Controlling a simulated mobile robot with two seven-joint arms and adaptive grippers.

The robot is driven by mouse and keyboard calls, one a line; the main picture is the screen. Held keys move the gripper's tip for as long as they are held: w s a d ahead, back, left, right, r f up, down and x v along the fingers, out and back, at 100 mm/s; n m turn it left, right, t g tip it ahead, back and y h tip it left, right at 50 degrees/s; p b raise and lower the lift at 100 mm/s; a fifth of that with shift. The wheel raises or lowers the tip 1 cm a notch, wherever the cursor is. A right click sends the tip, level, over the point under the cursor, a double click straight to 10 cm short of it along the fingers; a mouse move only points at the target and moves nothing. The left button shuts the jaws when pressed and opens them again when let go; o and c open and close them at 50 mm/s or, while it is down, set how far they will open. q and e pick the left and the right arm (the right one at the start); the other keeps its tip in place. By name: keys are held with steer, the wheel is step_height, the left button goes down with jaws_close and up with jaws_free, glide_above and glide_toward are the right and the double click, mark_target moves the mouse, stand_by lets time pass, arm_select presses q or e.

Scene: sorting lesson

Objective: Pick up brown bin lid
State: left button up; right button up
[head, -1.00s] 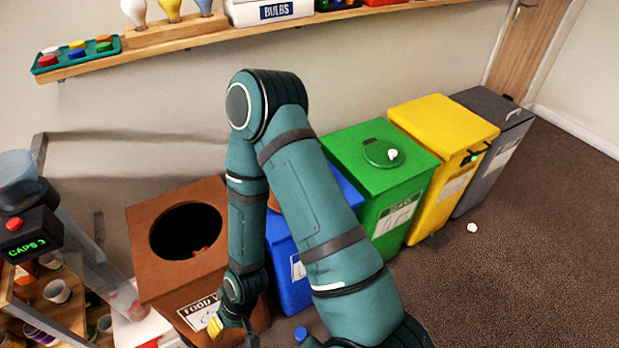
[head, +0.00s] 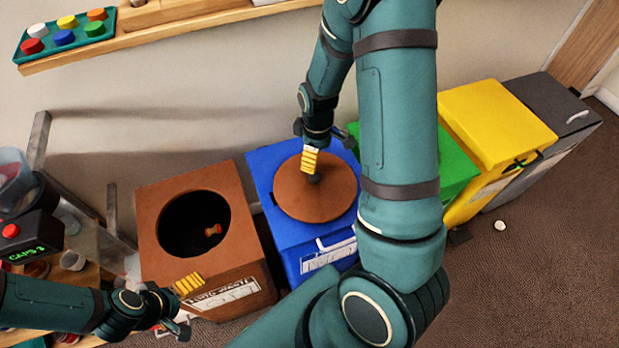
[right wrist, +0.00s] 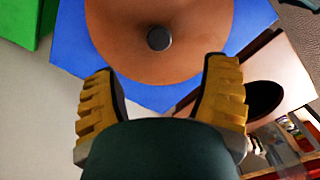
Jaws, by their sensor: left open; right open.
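The brown bin lid (head: 295,200) is a round disc with a dark knob (head: 315,178). It lies on top of the blue bin (head: 268,165). In the right wrist view the lid (right wrist: 125,55) and its knob (right wrist: 159,38) show beyond my fingers. My right gripper (head: 310,161) is open, with its yellow fingers over the lid close to the knob; I cannot tell whether they touch it. My left gripper (head: 185,304) is open and empty at the front of the brown bin (head: 160,222), which stands uncovered with a small item inside.
Green (head: 455,170), yellow (head: 490,110) and grey (head: 550,105) bins stand in a row to the right. A wall shelf (head: 160,38) runs above. A cluttered rack (head: 75,225) is at the left. Open carpet lies at the right.

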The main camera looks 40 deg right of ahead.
mark_target(315, 175)
step_height(315, 175, down, 6)
steer(key=shift+s+f+b, duration=0.1)
steer(key=shift+b, duration=0.6)
steer(key=shift+w+f+b, duration=0.15)
steer(key=shift+f+b, duration=0.35)
steer(key=shift+f, duration=0.95)
steer(key=shift+w+f+b, duration=0.15)
steer(key=shift+f+b, duration=0.3)
steer(key=shift+f, duration=1)
jaws_close()
